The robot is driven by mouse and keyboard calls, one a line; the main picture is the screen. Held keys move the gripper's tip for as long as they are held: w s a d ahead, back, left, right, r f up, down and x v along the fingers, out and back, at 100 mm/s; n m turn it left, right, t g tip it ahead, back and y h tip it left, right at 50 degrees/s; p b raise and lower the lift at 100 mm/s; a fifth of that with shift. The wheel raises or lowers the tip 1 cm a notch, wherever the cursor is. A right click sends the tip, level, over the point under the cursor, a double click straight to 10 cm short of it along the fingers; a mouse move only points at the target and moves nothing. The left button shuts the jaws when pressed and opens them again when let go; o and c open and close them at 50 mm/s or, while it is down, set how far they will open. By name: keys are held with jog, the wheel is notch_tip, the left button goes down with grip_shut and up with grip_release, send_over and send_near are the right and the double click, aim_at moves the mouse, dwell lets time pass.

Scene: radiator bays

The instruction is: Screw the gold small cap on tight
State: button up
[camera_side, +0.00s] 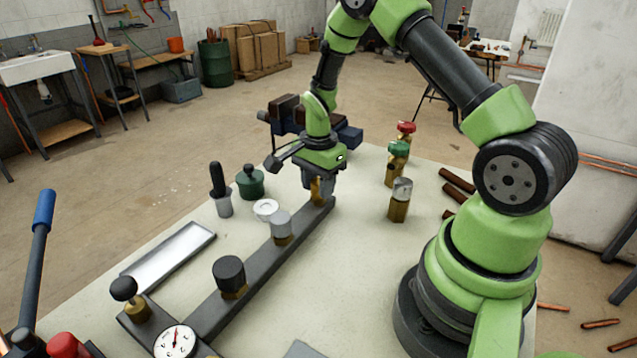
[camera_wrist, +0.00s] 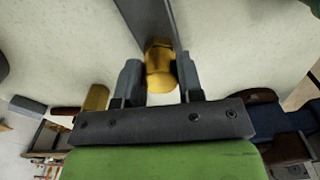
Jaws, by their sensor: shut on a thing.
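The gold small cap (camera_wrist: 161,76) sits between the two grey fingers of my gripper (camera_wrist: 160,82) in the wrist view. My gripper (camera_side: 318,188) is shut on it at the far end of the dark grey bar (camera_side: 262,262). In the side view a little gold (camera_side: 317,190) shows between the fingers, and the rest is hidden by them. The cap is in line with a brass fitting (camera_wrist: 158,44) on the bar. I cannot tell whether the cap is fully seated. The bar also shows in the wrist view (camera_wrist: 150,15).
A silver cap (camera_side: 281,224) and a black cap (camera_side: 229,270) stand along the bar. Brass valves with red (camera_side: 405,128), green (camera_side: 398,149) and silver (camera_side: 402,186) tops stand to the right. A dark green pot (camera_side: 250,184) and a metal tray (camera_side: 170,257) lie left.

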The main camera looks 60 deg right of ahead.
jog(key=m, duration=1.5)
jog(key=o, duration=0.8)
jog(key=shift+o, duration=0.2)
jog(key=shift+r, duration=3.5)
